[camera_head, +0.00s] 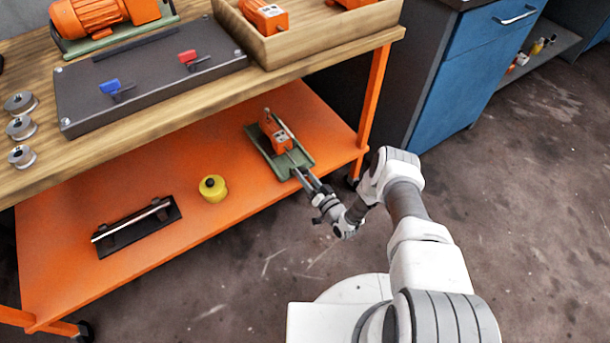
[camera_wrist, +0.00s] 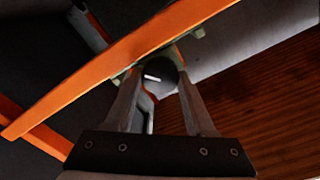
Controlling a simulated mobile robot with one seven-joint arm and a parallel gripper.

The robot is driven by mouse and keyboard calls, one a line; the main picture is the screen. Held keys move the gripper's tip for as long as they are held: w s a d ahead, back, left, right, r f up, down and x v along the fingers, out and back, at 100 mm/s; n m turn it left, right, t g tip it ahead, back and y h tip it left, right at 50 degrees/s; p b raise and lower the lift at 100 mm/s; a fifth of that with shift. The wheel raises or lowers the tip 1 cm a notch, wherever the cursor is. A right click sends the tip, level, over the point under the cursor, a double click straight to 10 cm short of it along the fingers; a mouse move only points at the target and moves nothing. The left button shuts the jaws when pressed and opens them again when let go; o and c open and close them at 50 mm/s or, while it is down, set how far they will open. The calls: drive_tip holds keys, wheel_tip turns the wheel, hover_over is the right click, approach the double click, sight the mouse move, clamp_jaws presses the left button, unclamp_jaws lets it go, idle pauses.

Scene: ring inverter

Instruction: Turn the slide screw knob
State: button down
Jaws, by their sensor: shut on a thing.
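The slide unit, an orange block (camera_head: 276,134) on a green base (camera_head: 256,138), sits on the lower orange shelf near its right front corner. The slide screw knob is a dark round end (camera_wrist: 160,82) with a pale bar across it, seen in the wrist view. My gripper (camera_wrist: 157,84) has one finger on each side of the knob and is shut on it. In the head view my gripper (camera_head: 301,176) reaches the front end of the green base from the lower right. The knob is too small to make out there.
The orange shelf (camera_head: 150,190) holds a yellow round object (camera_head: 213,188) and a dark holder with a metal rod (camera_head: 137,226). The wooden tabletop (camera_head: 160,126) overhangs from above. An orange table leg (camera_head: 374,95) and blue cabinet (camera_head: 475,65) stand to the right.

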drive_tip(key=shift+m, duration=0.6)
drive_tip(key=shift+c, duration=1.2)
unclamp_jaws()
drive_tip(key=shift+s+d, duration=0.1)
drive_tip(key=shift+s, duration=0.05)
